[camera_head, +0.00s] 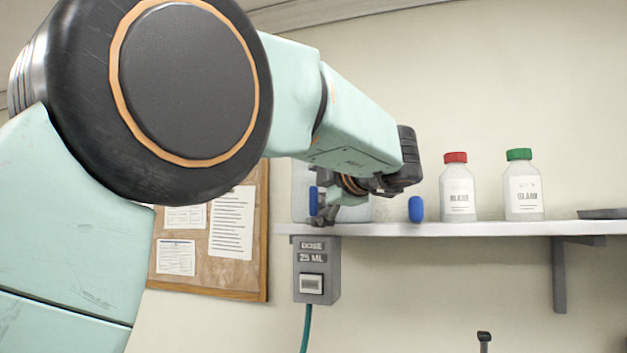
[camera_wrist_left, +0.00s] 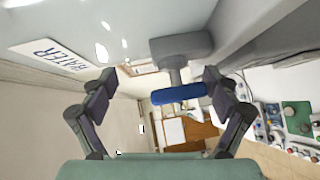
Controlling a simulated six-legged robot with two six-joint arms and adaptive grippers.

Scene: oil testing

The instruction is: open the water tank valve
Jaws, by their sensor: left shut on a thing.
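A blue valve handle (camera_wrist_left: 180,93) on a grey stem shows in the left wrist view, below a grey tank body with a white label (camera_wrist_left: 50,57). In the head view my left gripper (camera_head: 328,207) is at the shelf's left end, beside a blue handle (camera_head: 313,201). The pale tank behind is mostly hidden by my arm. Another blue piece (camera_head: 416,209) shows to the right. My right gripper is not in view.
A wall shelf (camera_head: 480,229) holds a red-capped bottle (camera_head: 457,190), a green-capped bottle (camera_head: 524,187) and a dark dish (camera_head: 603,213). A grey dose box (camera_head: 316,271) with a green hose hangs below. A notice board (camera_head: 212,245) is on the wall.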

